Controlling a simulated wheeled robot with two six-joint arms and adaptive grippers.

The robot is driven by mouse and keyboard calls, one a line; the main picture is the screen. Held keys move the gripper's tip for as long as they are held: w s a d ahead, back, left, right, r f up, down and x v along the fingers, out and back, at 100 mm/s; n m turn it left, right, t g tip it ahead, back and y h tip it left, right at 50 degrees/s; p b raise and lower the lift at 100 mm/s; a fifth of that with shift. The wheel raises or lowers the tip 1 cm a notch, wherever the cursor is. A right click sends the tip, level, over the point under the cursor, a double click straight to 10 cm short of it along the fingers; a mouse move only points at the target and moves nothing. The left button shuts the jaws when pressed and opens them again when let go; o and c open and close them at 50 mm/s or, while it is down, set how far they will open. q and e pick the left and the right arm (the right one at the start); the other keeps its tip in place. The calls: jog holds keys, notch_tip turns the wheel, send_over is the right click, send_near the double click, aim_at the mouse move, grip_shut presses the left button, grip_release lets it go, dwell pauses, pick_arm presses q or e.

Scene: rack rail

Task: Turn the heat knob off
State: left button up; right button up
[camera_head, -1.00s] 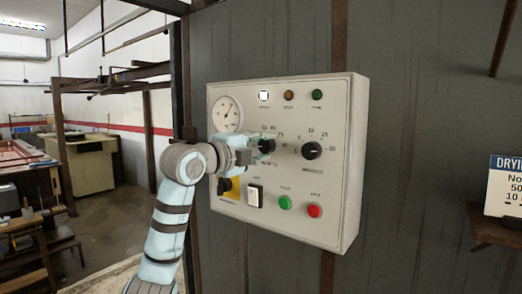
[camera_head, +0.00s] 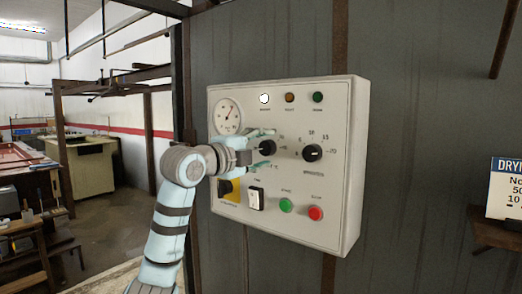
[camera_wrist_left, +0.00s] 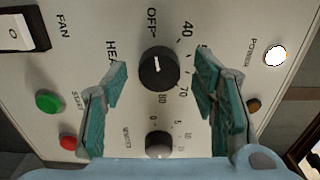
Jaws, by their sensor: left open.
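The heat knob (camera_head: 267,148) is a round black dial on the white control panel (camera_head: 335,185). In the left wrist view the knob (camera_wrist_left: 159,70) carries a short white mark that points up toward the OFF label. My left gripper (camera_head: 262,150) is open at the panel, with one teal finger above the knob and one below it. In the wrist view the fingers of my left gripper (camera_wrist_left: 162,68) stand on either side of the knob, with a clear gap on each side. My right gripper is not in view.
A second black knob (camera_head: 312,153) sits right of the heat knob. A dial gauge (camera_head: 228,115), a white fan switch (camera_head: 257,198), a green button (camera_head: 286,205) and a red button (camera_head: 316,213) are nearby. A sign (camera_head: 505,188) stands at the right.

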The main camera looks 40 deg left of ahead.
pick_arm(q)
jog(key=s, duration=0.7)
jog(key=shift+s, duration=0.35)
jog(key=shift+w, duration=0.1)
